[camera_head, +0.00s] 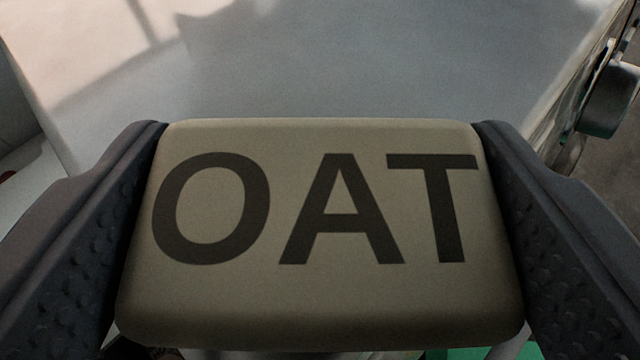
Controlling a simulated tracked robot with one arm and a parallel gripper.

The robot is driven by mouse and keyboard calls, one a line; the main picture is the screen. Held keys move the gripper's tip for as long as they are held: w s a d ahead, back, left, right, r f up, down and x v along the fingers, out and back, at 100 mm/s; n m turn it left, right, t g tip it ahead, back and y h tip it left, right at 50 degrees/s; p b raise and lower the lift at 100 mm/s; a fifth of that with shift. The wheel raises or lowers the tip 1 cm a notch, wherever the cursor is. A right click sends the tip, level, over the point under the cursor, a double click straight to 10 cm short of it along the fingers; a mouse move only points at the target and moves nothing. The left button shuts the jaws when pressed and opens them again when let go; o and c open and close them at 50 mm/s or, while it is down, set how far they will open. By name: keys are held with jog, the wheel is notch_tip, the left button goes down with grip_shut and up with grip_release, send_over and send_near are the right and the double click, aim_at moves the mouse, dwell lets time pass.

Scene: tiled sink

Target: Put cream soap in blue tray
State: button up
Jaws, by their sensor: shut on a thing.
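The cream soap (320,297) is a rounded block with "OAT" in dark letters on its face. It fills the lower middle of the head camera view. My gripper (322,190) is shut on it, with one dark, bumpy finger pressed to its left side and the other to its right side. The soap hides what lies directly below and behind it. No blue tray can be made out in this view.
A smooth grey-white surface (370,65) lies beyond the soap, with shadows at its upper left. A dark rounded object (612,95) is at the right edge. A bit of green (465,353) shows at the bottom.

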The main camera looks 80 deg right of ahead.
jog(key=o, duration=1)
jog(key=shift+o, duration=0.2)
jog(key=v, duration=1.2)
jog(key=shift+r, duration=0.2)
jog(key=shift+w, duration=0.1)
